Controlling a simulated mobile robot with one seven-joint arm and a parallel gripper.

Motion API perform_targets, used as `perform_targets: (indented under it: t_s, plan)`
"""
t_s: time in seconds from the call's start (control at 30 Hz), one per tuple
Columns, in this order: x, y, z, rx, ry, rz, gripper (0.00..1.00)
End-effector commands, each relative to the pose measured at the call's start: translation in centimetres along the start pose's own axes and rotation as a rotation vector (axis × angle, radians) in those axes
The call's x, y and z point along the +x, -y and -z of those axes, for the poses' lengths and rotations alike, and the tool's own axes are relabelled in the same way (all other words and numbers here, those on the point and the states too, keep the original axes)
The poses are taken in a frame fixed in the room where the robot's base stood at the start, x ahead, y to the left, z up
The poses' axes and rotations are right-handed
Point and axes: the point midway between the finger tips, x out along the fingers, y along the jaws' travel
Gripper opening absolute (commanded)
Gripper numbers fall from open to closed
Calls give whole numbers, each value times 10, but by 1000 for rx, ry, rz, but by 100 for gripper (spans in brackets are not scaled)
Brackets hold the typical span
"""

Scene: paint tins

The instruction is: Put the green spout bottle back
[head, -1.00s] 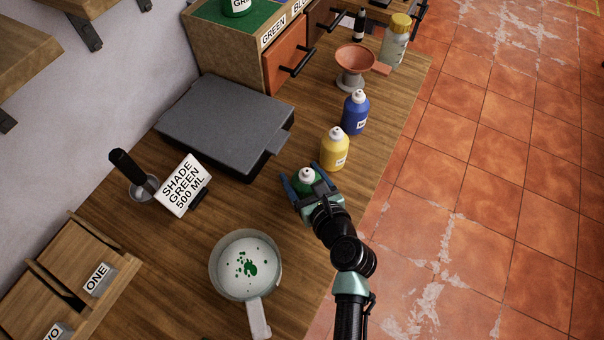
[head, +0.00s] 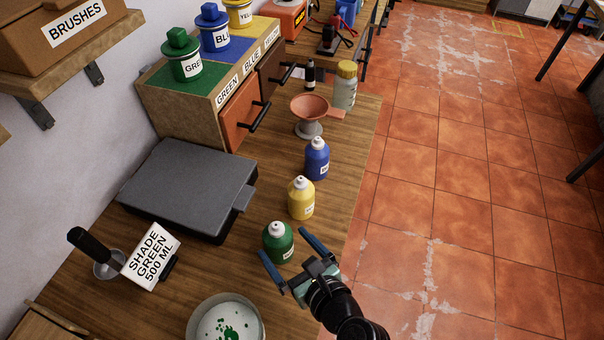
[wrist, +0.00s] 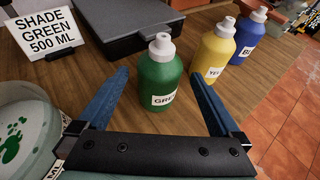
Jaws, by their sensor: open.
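The green spout bottle (head: 278,243) stands upright on the wooden bench, at the near end of a row with the yellow bottle (head: 301,199) and the blue bottle (head: 317,160). It has a white spout and also shows in the wrist view (wrist: 161,76). My gripper (head: 291,243) is open and empty. Its blue fingers point toward the green bottle, and the bottle appears just beyond or between the fingertips, with a gap on each side. In the wrist view the gripper (wrist: 160,85) shows nothing held.
A white pot (head: 228,322) with green paint drops stands in front. A sign (head: 150,256) reads SHADE GREEN 500 ML. A grey flat box (head: 188,188) lies left of the bottles. A funnel on a stand (head: 310,115) is behind. The bench's right edge is close to the bottles.

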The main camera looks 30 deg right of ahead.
Motion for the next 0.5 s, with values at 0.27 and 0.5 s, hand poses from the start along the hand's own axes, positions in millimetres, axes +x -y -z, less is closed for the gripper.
perform_targets:
  t_s: [0.27,0.5]
  plan:
    - [-50,0,1,1,-2,1,100]
    - [-62,0,0,-1,0,0,100]
